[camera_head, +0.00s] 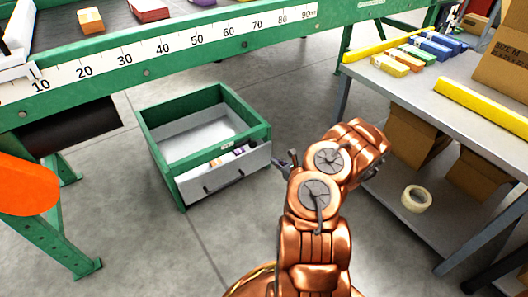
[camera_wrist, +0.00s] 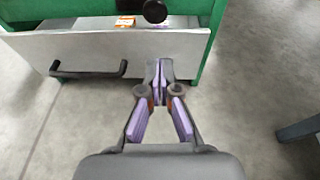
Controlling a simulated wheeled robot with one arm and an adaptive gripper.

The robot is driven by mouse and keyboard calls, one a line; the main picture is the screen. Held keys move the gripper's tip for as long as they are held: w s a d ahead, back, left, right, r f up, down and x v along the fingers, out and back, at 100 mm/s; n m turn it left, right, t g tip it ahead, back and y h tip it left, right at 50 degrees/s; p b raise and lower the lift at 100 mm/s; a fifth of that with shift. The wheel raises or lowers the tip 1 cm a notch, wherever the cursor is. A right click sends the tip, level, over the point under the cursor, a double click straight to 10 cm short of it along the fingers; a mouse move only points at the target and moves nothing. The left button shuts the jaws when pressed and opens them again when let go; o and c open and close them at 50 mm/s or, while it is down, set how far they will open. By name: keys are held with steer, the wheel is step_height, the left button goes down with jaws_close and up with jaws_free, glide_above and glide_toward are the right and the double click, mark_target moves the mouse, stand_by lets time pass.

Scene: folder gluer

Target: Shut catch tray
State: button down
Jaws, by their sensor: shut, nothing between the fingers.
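The catch tray is a grey drawer with a flat front panel (camera_head: 225,173) and a dark bar handle (camera_head: 222,182), low in a green frame (camera_head: 162,150). The tray stands partly out: a strip of its inside with small cartons (camera_head: 238,150) shows between the green front rail and the panel. In the wrist view the panel (camera_wrist: 130,48) spans the top, with the handle (camera_wrist: 88,72) left of my gripper (camera_wrist: 159,68). My gripper is shut and empty, its tips at the right part of the panel. Whether they touch it I cannot tell.
A green conveyor frame with a ruler (camera_head: 165,48) crosses above and behind. A grey table (camera_head: 440,85) with cartons and a tape roll (camera_head: 416,198) on its lower shelf stands right. An orange rounded part (camera_head: 27,185) is at left. The floor before the tray is clear.

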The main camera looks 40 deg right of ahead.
step_height(320, 180, down, 2)
steer(key=s+d+h, duration=0.1)
steer(key=s+d, duration=0.1)
steer(key=b, duration=0.5)
glide_toward(260, 149)
steer(key=shift+m, duration=0.4)
steer(key=x, duration=0.5)
steer(key=shift+f, duration=0.3)
steer(key=shift+w+d+r+b, duration=0.1)
steer(key=shift+w+b, duration=0.3)
steer(key=shift+w, duration=0.5)
